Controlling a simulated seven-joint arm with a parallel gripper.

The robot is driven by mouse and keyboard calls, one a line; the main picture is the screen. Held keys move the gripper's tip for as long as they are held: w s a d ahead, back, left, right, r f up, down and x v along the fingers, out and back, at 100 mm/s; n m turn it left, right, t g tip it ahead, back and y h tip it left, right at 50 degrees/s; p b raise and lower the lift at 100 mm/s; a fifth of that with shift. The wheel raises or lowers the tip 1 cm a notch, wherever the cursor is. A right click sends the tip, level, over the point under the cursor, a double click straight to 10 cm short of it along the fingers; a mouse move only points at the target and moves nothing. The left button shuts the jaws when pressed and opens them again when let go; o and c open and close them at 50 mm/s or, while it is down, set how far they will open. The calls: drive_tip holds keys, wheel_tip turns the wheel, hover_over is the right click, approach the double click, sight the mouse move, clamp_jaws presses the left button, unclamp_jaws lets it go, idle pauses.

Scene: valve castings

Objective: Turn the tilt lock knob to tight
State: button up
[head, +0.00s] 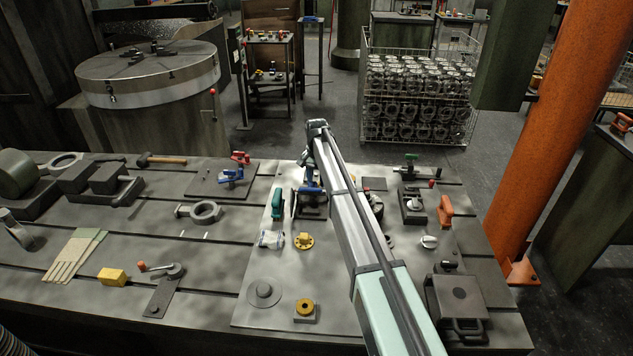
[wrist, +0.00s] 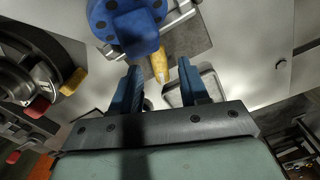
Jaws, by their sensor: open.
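My gripper (wrist: 159,68) is in the wrist view with its two blue fingers apart and nothing held between them. A yellow tapered piece (wrist: 161,66) shows between the fingertips, beside a blue round bolted body (wrist: 120,18) with a blue block on it. I cannot tell whether the fingers touch the yellow piece. A dark round device at the left carries a red knob (wrist: 38,107) and a yellow knob (wrist: 73,82). No marking shows which part is the tilt lock knob or how tight it is. In the head view my arm hides much of this area.
The slotted steel bench (head: 215,285) holds a yellow flanged part (head: 304,241), a green-handled part (head: 277,204), an orange handle (head: 445,210) and a dark box (head: 457,300). An orange column (head: 555,130) stands at the right. The plate's front left has some bare room.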

wheel_tip(320, 180, up, 12)
drive_tip(key=shift+r, duration=0.25)
idle(0.4)
